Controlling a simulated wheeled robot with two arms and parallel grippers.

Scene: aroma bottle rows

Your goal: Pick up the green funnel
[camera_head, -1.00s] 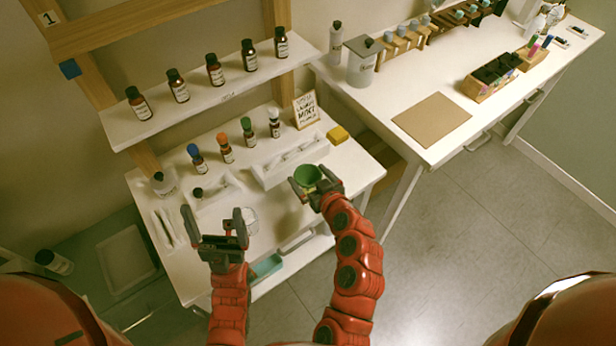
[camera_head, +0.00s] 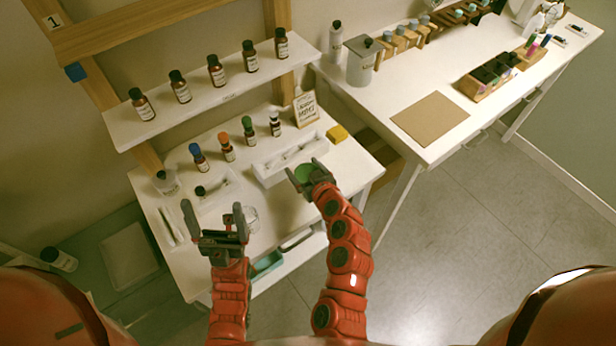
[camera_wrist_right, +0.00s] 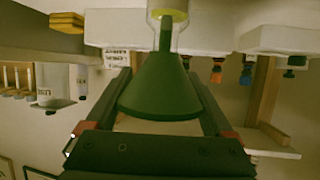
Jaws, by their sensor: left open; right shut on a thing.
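The green funnel (camera_head: 306,173) is between the fingers of my right gripper (camera_head: 307,177), at the front edge of the small white table. In the right wrist view the green funnel (camera_wrist_right: 160,88) fills the space between the fingers, its wide mouth toward the gripper and its stem pointing away. The stem overlaps a clear glass vessel (camera_wrist_right: 179,38) there; I cannot tell whether it sits inside. My right gripper (camera_wrist_right: 160,95) is shut on the funnel. My left gripper (camera_head: 214,215) is open and empty, above the table's front left part.
A shelf (camera_head: 175,112) above holds several brown bottles. A yellow sponge (camera_head: 337,134) lies at the right. The second table (camera_head: 400,84) is right.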

